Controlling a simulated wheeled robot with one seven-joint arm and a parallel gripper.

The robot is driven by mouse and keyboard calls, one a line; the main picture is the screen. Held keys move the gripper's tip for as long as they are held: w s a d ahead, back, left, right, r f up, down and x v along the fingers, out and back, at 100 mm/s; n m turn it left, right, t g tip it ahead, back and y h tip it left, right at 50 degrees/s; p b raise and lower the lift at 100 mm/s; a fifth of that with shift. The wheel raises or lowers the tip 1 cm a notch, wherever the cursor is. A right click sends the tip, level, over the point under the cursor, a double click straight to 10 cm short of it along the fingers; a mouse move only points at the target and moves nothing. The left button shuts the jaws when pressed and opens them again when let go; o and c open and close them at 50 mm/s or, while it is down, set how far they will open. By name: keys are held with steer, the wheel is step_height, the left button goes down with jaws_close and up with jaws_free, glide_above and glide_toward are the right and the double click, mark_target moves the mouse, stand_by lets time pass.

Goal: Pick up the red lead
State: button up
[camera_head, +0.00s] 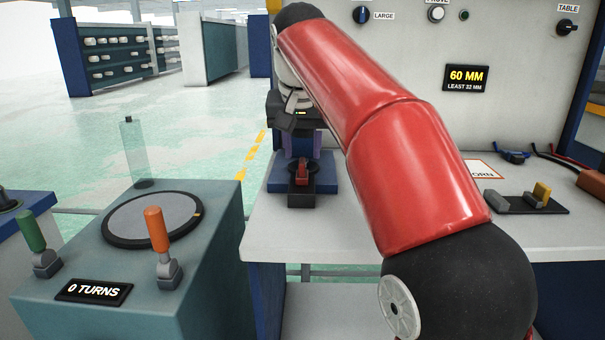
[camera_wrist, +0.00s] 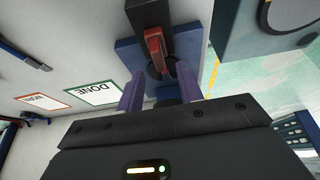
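A small red piece (camera_head: 303,172), which looks like the red lead, stands on a black block (camera_head: 302,199) at the left end of the white bench. It also shows in the wrist view (camera_wrist: 154,45), with its lower end over a dark round part. I cannot tell whether a cable runs from it. My gripper (camera_head: 304,152) points down just behind it in the head view. In the wrist view my gripper's (camera_wrist: 160,88) two purple fingers stand apart, with nothing held between them. The red piece lies beyond the fingertips; whether they touch it is unclear.
A blue base (camera_head: 276,186) lies around the black block. Red and black cables (camera_head: 562,160) and a tray with grey and yellow pieces (camera_head: 520,203) lie at the right. A turntable cabinet (camera_head: 115,290) with green and orange levers stands left, across a gap.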

steer(key=x, duration=0.2)
steer(key=shift+w+f, duration=0.15)
steer(key=shift+f, duration=0.05)
jaws_close()
steer(key=shift+r, duration=0.1)
